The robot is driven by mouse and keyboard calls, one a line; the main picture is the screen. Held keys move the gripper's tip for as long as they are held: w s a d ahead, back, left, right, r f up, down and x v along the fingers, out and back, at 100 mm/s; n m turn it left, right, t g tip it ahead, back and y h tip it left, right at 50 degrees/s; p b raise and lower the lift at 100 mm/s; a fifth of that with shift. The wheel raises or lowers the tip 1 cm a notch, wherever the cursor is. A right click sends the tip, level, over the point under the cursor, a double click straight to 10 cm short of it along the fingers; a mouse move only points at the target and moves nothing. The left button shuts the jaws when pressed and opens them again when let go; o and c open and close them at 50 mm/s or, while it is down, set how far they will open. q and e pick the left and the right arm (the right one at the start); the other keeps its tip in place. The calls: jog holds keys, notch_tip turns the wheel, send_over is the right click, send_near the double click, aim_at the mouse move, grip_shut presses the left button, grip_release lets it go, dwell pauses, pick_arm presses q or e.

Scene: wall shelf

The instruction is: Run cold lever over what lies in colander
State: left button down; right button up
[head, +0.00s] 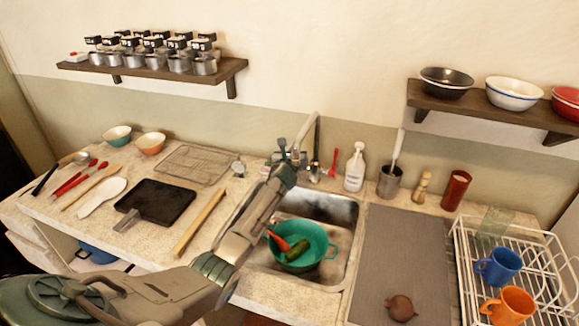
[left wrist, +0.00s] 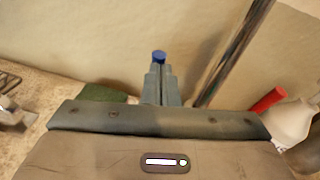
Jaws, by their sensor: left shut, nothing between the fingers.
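A green colander (head: 317,236) stands in the metal sink (head: 345,212). A carrot (head: 278,241) and a cucumber (head: 297,250) lie in it. The tap (head: 312,135) rises behind the sink; its metal pipe (left wrist: 236,50) also shows in the left wrist view. My left gripper (head: 283,150) is shut and empty, raised at the tap's left side. In the left wrist view a blue cap (left wrist: 159,57) shows just beyond the shut fingertips (left wrist: 160,75); I cannot tell whether they touch. No water stream is visible. My right gripper is out of view.
A grey mat (head: 395,245) and a white dish rack (head: 470,262) are on the right.

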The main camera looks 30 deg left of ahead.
pick_arm(q)
jog(key=shift+w+r, duration=0.1)
jog(key=shift+r, duration=0.35)
jog(key=f+v, duration=0.1)
jog(key=v, duration=1)
jog(key=shift+a, duration=0.1)
